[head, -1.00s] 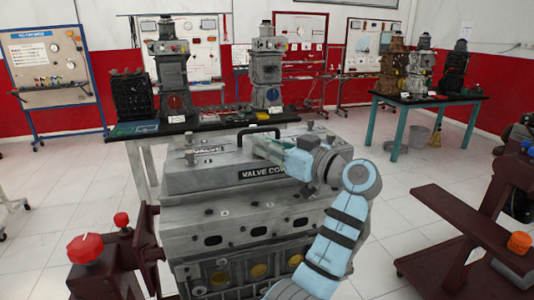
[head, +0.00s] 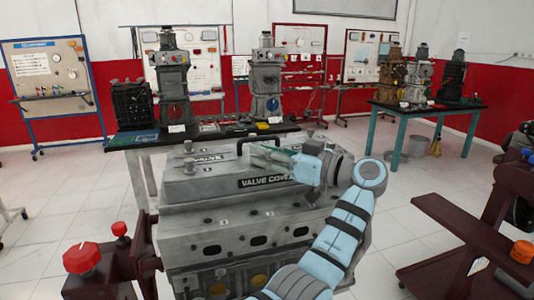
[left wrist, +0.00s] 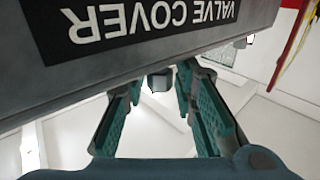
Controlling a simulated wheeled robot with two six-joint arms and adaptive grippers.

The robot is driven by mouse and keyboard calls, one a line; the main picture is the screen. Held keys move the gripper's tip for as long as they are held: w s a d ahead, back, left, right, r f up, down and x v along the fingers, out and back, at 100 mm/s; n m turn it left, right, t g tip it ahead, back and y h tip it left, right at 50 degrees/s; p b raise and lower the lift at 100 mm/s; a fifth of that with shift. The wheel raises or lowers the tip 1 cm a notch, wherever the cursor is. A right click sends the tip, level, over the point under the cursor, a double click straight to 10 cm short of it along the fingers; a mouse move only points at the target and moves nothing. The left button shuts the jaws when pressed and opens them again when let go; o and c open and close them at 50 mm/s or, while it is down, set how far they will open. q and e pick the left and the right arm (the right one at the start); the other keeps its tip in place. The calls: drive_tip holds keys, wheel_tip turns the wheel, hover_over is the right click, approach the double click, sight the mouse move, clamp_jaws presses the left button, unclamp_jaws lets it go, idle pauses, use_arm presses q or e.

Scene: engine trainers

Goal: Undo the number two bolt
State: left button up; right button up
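The engine's grey valve cover (head: 235,172) fills the middle of the head view, with small bolts such as a back-right one (head: 309,133) and two at its left end (head: 188,147). My left gripper (head: 262,153) reaches leftward over the cover's upper right part; its fingertips are hard to make out there. In the left wrist view, my left gripper (left wrist: 160,80) is open. A grey bolt head (left wrist: 159,81) shows between the fingertips, with no clear contact. The "VALVE COVER" label (left wrist: 135,22) appears upside down above. My right gripper is not in view.
A black handle (head: 260,133) stands on the cover. A dark red stand with red knobs (head: 82,258) is at the front left, and another dark red frame (head: 470,225) at the right. A bench with engine models (head: 265,85) stands behind.

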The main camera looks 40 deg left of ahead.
use_arm(q)
drive_tip(key=shift+o, duration=0.2)
drive_tip(key=d, duration=0.4)
drive_tip(key=w+d, duration=0.1)
drive_tip(key=d, duration=0.7)
drive_tip(key=shift+w, duration=0.2)
drive_tip(key=shift+a, duration=0.1)
